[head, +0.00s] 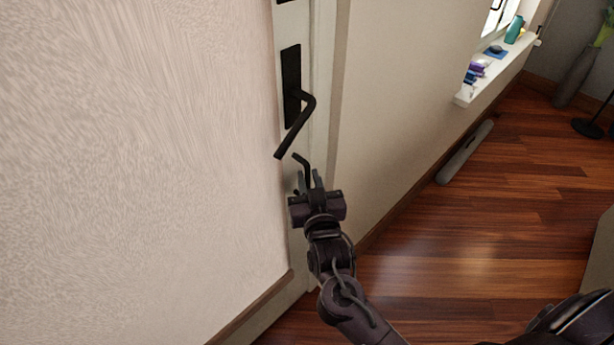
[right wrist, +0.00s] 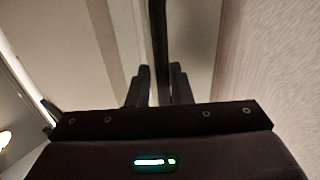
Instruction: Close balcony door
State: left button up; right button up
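The balcony door appears as a pale edge strip (head: 319,90) beside the textured wall; how far it stands open I cannot tell. A black plate with a bent lever handle (head: 303,112) is on it. In the right wrist view the dark handle bar (right wrist: 161,45) runs down between the two fingers (right wrist: 160,85). My left gripper is not in view.
A textured pale wall (head: 130,150) fills the left. A window sill (head: 500,65) with small items is at upper right. A long grey object (head: 464,152) lies along the skirting. The wooden floor (head: 450,240) is mostly clear.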

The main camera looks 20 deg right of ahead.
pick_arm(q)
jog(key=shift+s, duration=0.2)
pick_arm(e)
jog(key=shift+s+d+r, duration=0.1)
jog(key=shift+s+d, duration=0.1)
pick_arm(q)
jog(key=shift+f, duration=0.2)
pick_arm(e)
jog(key=s+a, duration=0.1)
jog(key=s, duration=0.6)
jog(key=shift+s+a, duration=0.25)
jog(key=shift+s, duration=0.15)
